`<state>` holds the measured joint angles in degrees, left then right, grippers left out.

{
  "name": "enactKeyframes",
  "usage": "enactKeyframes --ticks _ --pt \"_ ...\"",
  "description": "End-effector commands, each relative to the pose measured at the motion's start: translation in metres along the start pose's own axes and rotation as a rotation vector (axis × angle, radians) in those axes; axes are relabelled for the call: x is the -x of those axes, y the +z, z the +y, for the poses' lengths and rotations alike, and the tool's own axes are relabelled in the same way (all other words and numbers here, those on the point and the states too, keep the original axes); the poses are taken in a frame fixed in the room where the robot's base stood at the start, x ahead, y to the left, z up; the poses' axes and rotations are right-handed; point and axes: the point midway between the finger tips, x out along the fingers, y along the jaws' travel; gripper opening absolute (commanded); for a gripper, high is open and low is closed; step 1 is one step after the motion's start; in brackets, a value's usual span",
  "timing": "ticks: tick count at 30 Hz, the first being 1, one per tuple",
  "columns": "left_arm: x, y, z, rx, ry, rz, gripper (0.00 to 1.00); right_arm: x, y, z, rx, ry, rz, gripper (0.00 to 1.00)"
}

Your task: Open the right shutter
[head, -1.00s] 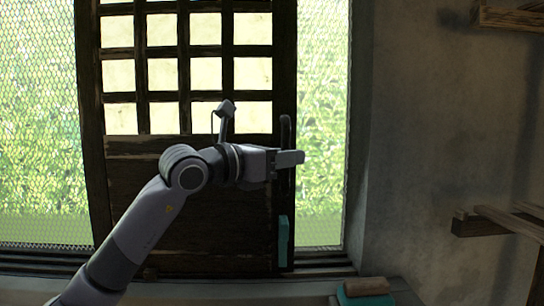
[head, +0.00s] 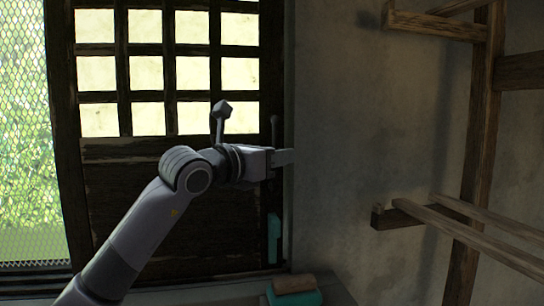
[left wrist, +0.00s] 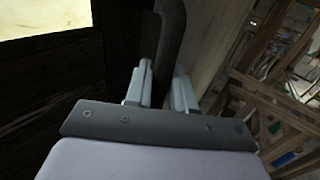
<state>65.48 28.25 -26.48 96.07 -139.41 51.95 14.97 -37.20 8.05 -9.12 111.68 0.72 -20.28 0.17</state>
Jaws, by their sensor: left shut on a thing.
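The right shutter (head: 115,185) is a dark wooden panel with a lattice of pale panes above. Its right edge stands at the grey wall's edge, and green mesh shows only to its left. A dark upright handle (head: 275,130) is on its right edge. My left gripper (head: 281,158) is shut on this handle. In the left wrist view the dark handle (left wrist: 172,30) runs between the two grey fingers (left wrist: 163,85). My arm hides part of the shutter's lower panel. My right gripper is not in view.
A mesh-covered window opening (head: 25,150) lies at the left. The grey wall (head: 345,130) is right of the shutter. A wooden frame with beams (head: 480,130) stands at the far right. A teal block with a brown piece (head: 293,285) lies on the sill below.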

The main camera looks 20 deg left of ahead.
Motion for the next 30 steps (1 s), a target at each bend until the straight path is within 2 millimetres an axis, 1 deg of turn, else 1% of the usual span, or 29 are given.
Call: enactKeyframes --ticks 5,6,7,8,16,19,23,30 --pt "0.000 0.001 -0.001 0.001 -0.003 -0.002 0.00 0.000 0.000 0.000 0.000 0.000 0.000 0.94" --pt "0.000 0.001 -0.001 0.001 -0.003 -0.002 0.30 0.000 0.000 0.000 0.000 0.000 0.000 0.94" --pt "0.000 0.000 -0.001 0.001 -0.002 -0.002 0.40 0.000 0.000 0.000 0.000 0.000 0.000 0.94" --pt "0.000 0.000 -0.001 0.001 -0.002 -0.002 0.41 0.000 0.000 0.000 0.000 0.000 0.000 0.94" --pt "0.001 0.000 0.000 0.000 -0.001 -0.001 0.41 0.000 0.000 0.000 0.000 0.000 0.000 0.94" --pt "0.005 -0.001 0.000 -0.001 0.000 -0.002 0.41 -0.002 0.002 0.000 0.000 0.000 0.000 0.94" --pt "0.020 -0.002 0.001 -0.002 0.001 -0.003 0.41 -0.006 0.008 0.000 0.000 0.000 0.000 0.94" --pt "0.055 -0.002 0.000 -0.002 0.000 -0.002 0.41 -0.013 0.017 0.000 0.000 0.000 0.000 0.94"
